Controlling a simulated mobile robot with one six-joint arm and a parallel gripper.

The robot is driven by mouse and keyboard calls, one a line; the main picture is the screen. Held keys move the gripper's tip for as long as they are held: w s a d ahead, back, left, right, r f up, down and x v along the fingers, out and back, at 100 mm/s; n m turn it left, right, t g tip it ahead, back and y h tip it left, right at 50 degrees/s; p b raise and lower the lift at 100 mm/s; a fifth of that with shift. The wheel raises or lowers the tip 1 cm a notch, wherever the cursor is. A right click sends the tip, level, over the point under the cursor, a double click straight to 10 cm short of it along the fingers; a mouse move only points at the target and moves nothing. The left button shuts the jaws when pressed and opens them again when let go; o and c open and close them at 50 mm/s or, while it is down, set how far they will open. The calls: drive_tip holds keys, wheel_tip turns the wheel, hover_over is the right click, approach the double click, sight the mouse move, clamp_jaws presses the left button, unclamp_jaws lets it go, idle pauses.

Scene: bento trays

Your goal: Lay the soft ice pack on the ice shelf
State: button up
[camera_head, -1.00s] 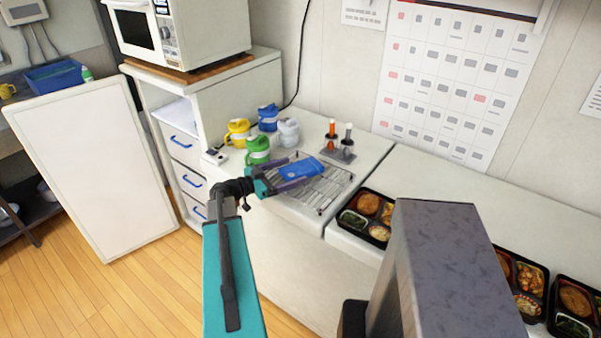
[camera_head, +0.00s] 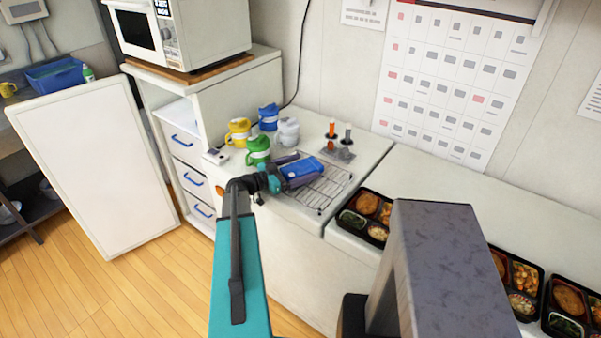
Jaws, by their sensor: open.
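The soft ice pack (camera_head: 302,167) is a blue, flat block at the wire rack (camera_head: 325,194), which stands on the white counter. I cannot tell whether the pack rests fully on the rack. My gripper (camera_head: 296,170) is open, with one dark finger on the far side of the pack and one on the near side. The pack lies between the fingers, close to the palm. Part of the pack's near side is hidden by the near finger. I cannot tell which surface is the ice shelf; the wire rack is the only rack in view.
Yellow (camera_head: 238,132), green (camera_head: 258,150), blue (camera_head: 268,117) and white (camera_head: 288,132) jugs stand just left of the rack. A small stand with an orange and a grey-topped tool (camera_head: 338,150) is behind it. A bento tray (camera_head: 366,215) lies to the right.

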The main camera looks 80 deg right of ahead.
drive_tip(key=c, duration=1.5)
drive_tip(key=shift+r, duration=0.15)
